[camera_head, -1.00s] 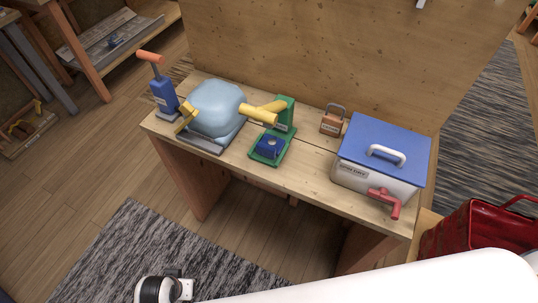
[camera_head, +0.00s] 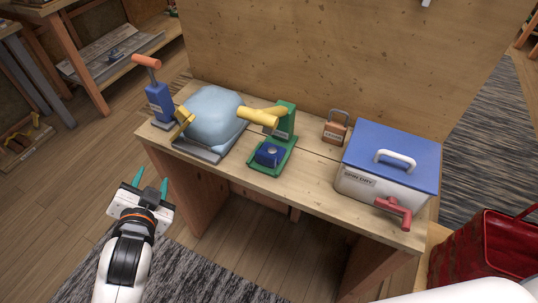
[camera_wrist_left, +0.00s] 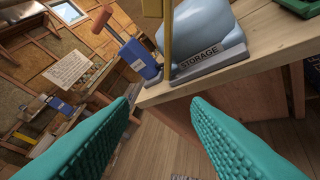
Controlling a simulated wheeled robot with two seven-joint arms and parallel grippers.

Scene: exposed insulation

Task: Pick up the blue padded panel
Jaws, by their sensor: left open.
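A light blue, puffy padded block (camera_head: 214,117), the thing that best fits the blue padded panel, sits on a grey base at the left part of the wooden bench. In the left wrist view the padded block (camera_wrist_left: 207,42) is at the top, above a grey base marked STORAGE (camera_wrist_left: 208,64). A yellow part stands at its front left. My left gripper (camera_head: 151,181) is open and empty, in front of and below the bench's left front corner, apart from the block. Its teal fingers (camera_wrist_left: 160,110) frame the wrist view. My right gripper is out of view.
A blue tool with an orange handle (camera_head: 159,101) stands left of the block. A green device with a yellow handle (camera_head: 283,124) is right of it. Further right are a padlock (camera_head: 335,131) and a blue-lidded white box (camera_head: 372,190). The bench's front edge lies between gripper and block.

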